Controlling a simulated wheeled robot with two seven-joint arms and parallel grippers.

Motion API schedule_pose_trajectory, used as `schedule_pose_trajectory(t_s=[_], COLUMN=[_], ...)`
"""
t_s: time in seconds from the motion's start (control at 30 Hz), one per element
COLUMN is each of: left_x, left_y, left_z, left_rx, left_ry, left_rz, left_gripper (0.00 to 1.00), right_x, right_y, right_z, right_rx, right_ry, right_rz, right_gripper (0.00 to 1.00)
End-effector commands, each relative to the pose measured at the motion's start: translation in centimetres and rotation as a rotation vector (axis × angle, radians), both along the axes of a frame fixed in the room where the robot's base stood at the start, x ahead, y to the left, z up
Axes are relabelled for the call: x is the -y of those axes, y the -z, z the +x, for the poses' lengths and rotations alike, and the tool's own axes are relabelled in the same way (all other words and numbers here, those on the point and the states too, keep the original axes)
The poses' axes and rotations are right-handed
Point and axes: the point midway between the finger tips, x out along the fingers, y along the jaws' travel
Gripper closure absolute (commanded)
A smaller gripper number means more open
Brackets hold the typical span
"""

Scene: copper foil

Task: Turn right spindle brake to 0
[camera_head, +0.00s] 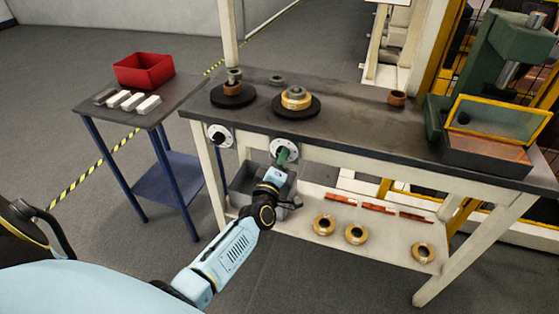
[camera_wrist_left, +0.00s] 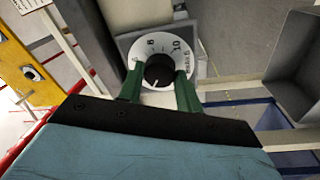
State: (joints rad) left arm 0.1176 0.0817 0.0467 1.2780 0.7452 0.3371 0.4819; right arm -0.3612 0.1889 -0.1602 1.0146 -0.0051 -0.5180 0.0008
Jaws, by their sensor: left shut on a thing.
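The right spindle brake is a round white dial with a black knob on the front edge of the workbench. In the head view the dial (camera_head: 284,150) is partly covered by my left gripper (camera_head: 281,160). In the left wrist view the dial (camera_wrist_left: 143,52) shows printed numbers, with 8 and 10 readable, and a white mark low on the black knob (camera_wrist_left: 159,69). The number at this mark is hidden or unreadable. The green fingers of my left gripper (camera_wrist_left: 159,88) are shut on the knob, one on each side. My right gripper is not in view.
A second dial (camera_head: 220,136) sits to the left on the bench front. The dark workbench top (camera_head: 350,110) carries two black discs with copper-coloured parts. A grey bin (camera_head: 240,188) stands below the bench. A lower shelf (camera_head: 385,229) holds several rolls. A side table (camera_head: 165,110) stands left.

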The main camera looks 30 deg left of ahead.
Motion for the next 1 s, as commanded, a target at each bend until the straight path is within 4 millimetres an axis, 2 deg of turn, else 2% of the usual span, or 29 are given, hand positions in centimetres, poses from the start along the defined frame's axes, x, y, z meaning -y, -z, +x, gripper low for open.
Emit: schedule_pose_trajectory(t_s=[0.5,1.0], left_x=[0.2,0.2], left_y=[0.0,-0.2], left_z=[0.0,0.0], left_rx=[0.115,0.225], left_ry=[-0.001,-0.001], left_rz=[-0.479,-0.941], left_gripper=[0.88,0.88], right_x=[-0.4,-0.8], right_y=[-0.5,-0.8], right_z=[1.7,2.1], right_rx=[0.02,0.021], right_ry=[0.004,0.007], right_rz=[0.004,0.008], right_gripper=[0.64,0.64])
